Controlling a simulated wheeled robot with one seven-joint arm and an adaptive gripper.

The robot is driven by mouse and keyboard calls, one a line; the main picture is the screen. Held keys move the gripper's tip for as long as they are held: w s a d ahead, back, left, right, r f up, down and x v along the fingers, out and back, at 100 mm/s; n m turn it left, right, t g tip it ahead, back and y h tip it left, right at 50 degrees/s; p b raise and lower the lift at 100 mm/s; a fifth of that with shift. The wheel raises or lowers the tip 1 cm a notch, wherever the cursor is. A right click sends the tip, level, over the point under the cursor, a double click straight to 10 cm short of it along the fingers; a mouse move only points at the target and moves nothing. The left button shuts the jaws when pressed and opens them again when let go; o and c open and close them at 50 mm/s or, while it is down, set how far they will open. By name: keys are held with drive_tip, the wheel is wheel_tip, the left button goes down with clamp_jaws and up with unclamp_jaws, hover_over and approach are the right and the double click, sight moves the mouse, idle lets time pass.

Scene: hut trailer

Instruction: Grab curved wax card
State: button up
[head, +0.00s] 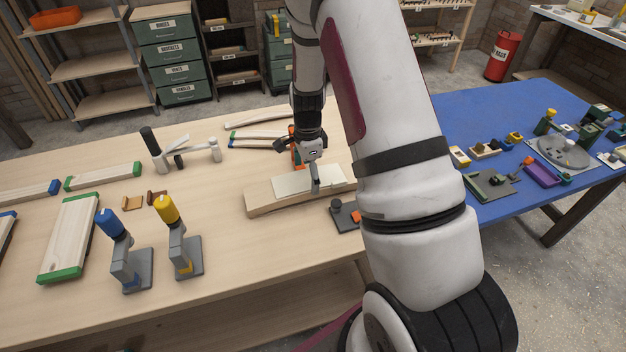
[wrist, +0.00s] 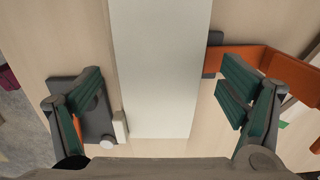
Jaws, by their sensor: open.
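A flat off-white sheet, which appears to be the wax card (head: 292,184), lies on a long pale wooden block (head: 262,203) on the workbench. I cannot make out a curve in it. My gripper (head: 314,174) points down over the sheet, near its middle in the head view. In the wrist view a pale strip, seemingly the card (wrist: 160,70), runs between the spread fingers of my gripper (wrist: 160,108). The fingers are open, one on each side, with nothing held. Whether a finger touches the block cannot be told.
A dark grey-based tool (head: 345,216) stands in front of the block. An orange bracket (wrist: 255,62) is close by the right finger. Blue-topped (head: 118,250) and yellow-topped (head: 180,240) stands are at the left. A blue table (head: 500,115) lies to the right.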

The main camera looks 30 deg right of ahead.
drive_tip(key=c, duration=0.9)
drive_tip(key=shift+o, duration=0.2)
drive_tip(key=shift+f, duration=0.1)
